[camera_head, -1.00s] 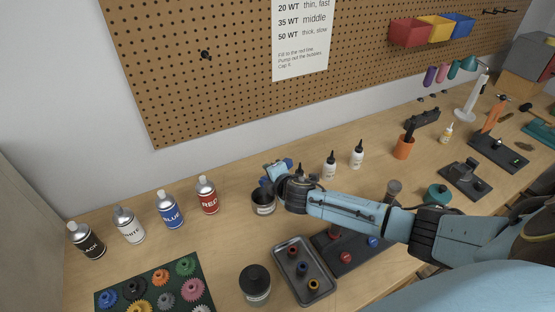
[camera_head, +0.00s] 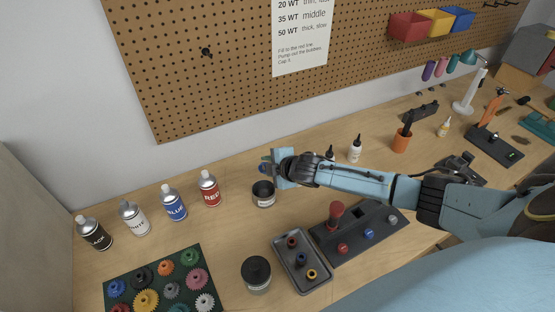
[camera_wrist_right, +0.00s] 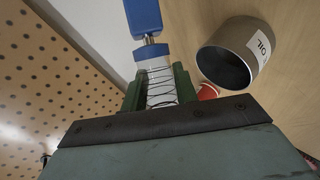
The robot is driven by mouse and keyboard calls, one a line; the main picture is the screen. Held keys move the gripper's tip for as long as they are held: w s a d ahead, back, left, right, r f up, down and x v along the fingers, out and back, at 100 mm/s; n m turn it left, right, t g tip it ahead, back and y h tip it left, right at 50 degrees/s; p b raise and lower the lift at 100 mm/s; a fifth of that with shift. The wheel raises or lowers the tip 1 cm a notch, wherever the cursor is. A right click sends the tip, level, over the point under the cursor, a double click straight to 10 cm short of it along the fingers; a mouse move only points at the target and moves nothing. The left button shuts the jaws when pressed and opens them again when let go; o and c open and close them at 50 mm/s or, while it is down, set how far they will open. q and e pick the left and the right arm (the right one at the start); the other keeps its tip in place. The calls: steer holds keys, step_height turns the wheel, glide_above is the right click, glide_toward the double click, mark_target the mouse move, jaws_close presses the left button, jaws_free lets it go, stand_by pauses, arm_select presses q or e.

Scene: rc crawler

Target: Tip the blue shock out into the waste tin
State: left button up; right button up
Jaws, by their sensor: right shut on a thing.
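My right gripper (camera_head: 271,168) is shut on the blue shock, just behind and above the waste tin (camera_head: 263,190). In the right wrist view the shock (camera_wrist_right: 158,85) has a clear body, a coil spring and a blue end piece, and sits between the green fingers (camera_wrist_right: 158,92). In the head view little of the shock shows beyond the gripper. The tin also shows in the wrist view (camera_wrist_right: 262,42), a dark grey cup with a white label reading OIL, apart from the shock. No liquid is visible. My left gripper is out of view.
Spray cans (camera_head: 209,188) stand left of the tin. White bottles (camera_head: 355,148) stand to the right, behind my right arm. A grey tray (camera_head: 285,263) with small parts, a dark jar (camera_head: 256,274) and a gear mat (camera_head: 110,303) lie in front. Pegboard (camera_head: 240,90) rises behind.

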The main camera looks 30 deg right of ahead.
steer(key=shift+a+r+m+g+y, duration=0.3)
steer(key=shift+r+m+y, duration=0.3)
steer(key=shift+r+y, duration=0.15)
steer(key=shift+s+a+r+m+y, duration=0.1)
steer(key=shift+a+r+m+y, duration=0.05)
steer(key=shift+r+m+y, duration=0.2)
steer(key=shift+a+r+m+y+b, duration=0.15)
steer(key=shift+m+y+b, duration=0.2)
steer(key=shift+b, duration=0.65)
steer(key=shift+s+r, duration=0.1)
steer(key=shift+a+r+g+y, duration=0.1)
steer(key=shift+r+g+y, duration=0.05)
steer(key=shift+g+y, duration=0.15)
